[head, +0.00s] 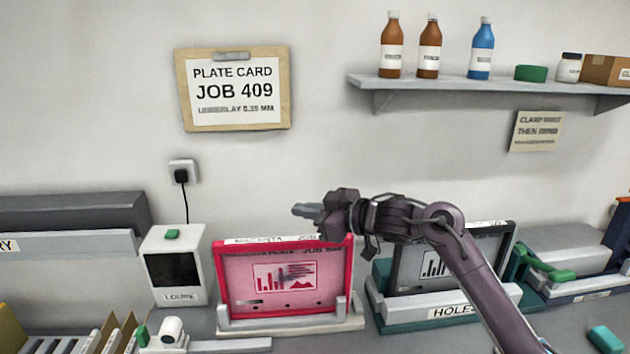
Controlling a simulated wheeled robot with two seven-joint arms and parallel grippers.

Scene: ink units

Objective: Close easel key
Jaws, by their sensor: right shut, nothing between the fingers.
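My right gripper (306,211) is shut and empty. It points left in the air, above the top edge of a magenta-framed screen (229,285). That screen stands upright in a light grey easel stand (290,323). A dark-framed screen (408,264) stands to the right in a second easel with a green base and a label starting "HOLE" (450,311); my right arm hides part of it. A green lever (545,267) sticks out to the right of this second easel. I cannot tell which part is the easel key. My left gripper is not in view.
A white box with a dark window (172,272) stands left of the magenta screen. A shelf (450,84) with bottles hangs above. Racks (75,344) and a white roll (172,329) are at the lower left. A green block (606,339) lies at the lower right.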

